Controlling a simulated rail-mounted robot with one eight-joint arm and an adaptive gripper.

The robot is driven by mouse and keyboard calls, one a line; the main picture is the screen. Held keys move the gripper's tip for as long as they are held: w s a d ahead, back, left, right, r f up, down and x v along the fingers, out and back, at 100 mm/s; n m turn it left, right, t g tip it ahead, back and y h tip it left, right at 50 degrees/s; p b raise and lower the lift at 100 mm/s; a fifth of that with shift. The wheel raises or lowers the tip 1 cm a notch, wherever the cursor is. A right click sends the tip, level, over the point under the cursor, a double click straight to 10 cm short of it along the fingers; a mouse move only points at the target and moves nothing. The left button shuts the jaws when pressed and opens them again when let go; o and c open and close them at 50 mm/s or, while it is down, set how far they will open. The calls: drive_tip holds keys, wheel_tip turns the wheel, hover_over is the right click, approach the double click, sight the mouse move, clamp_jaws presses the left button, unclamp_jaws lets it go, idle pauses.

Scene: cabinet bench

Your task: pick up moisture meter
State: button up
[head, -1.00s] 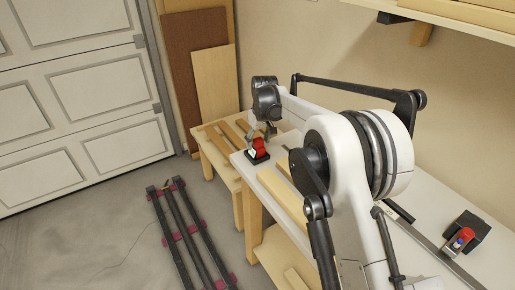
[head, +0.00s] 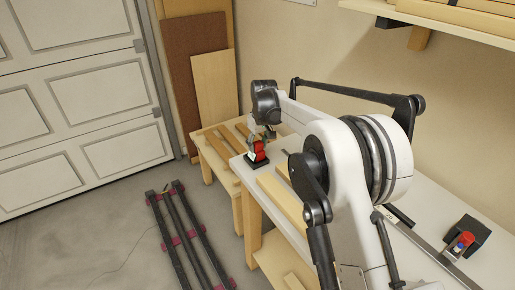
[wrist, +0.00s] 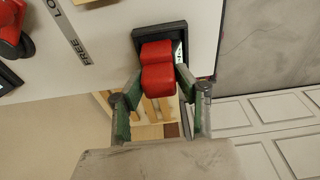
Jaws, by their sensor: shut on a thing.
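The moisture meter (head: 260,150) is a red, rounded body at the far end of the white bench, in or just above a small black holder (head: 257,164). In the wrist view the red meter (wrist: 157,67) shows two rounded lobes in front of the black holder (wrist: 177,31). My gripper (wrist: 158,82) has a green-lined finger on each side of the meter and is shut on it. In the head view my gripper (head: 262,137) is small and partly hidden by the wrist. I cannot tell whether the meter still touches the holder.
Wooden boards (head: 283,199) lie along the bench's near edge. A lower wooden table (head: 216,158) adjoins the far end. Dark rails (head: 187,235) lie on the floor.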

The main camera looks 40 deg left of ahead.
wheel_tip(320, 180, up, 4)
drive_tip(key=shift+f+b, duration=0.2)
drive_tip(key=shift+b, duration=0.15)
drive_tip(key=s+r, duration=0.2)
drive_tip(key=s, duration=0.2)
drive_tip(key=s+r+b, duration=0.1)
drive_tip(key=s+r, duration=0.1)
drive_tip(key=s, duration=0.1)
drive_tip(key=s+r, duration=0.3)
drive_tip(key=s, duration=0.1)
drive_tip(key=shift+s+a, duration=0.2)
drive_tip(key=shift+s, duration=0.15)
clamp_jaws()
